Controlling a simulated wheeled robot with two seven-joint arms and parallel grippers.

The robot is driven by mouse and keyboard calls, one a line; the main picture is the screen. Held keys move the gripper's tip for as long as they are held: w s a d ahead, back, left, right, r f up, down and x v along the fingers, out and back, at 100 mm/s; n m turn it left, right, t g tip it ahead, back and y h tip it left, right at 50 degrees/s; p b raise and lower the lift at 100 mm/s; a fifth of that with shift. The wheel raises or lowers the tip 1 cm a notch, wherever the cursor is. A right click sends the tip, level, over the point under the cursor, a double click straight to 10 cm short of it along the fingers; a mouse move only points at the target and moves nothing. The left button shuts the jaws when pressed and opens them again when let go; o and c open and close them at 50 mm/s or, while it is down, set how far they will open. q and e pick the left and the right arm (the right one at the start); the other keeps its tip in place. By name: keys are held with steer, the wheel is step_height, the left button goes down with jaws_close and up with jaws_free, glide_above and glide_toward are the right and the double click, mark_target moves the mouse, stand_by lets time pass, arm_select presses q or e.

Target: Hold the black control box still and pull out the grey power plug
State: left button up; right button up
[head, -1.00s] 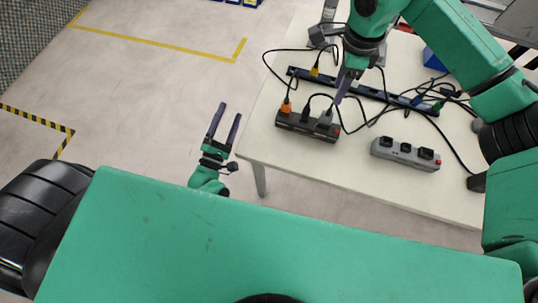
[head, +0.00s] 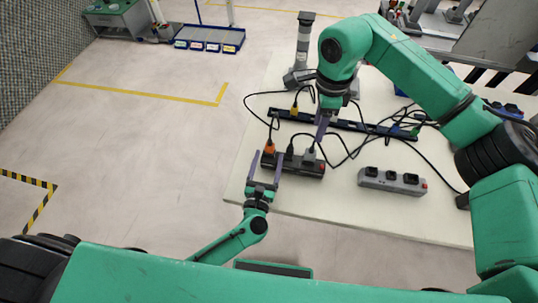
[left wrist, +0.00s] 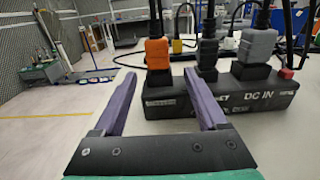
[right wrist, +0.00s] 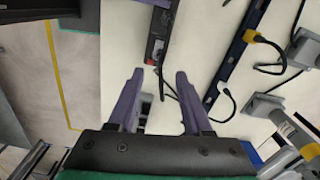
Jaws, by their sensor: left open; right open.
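The black control box (head: 293,166) lies on the table with an orange plug (head: 269,147), a black plug (head: 289,151) and the grey power plug (head: 309,156) standing in its top. In the left wrist view the grey plug (left wrist: 256,47) is at the right of the box (left wrist: 225,97). My left gripper (head: 267,160) is open at the box's left end; its right finger overlaps the box's front face, and contact is unclear. My right gripper (head: 320,138) is open, pointing down just above and beside the grey plug. The right wrist view shows the box (right wrist: 158,40) beyond its fingertips (right wrist: 158,74).
A grey socket strip (head: 392,181) lies to the right of the box. Behind it runs a long dark rail (head: 345,124) with a yellow plug (head: 294,111) and tangled black cables. The floor (head: 140,150) left of the table is open.

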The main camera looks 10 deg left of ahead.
arm_select(q)
steer(key=shift+w, duration=1.05)
steer(key=shift+c, duration=0.3)
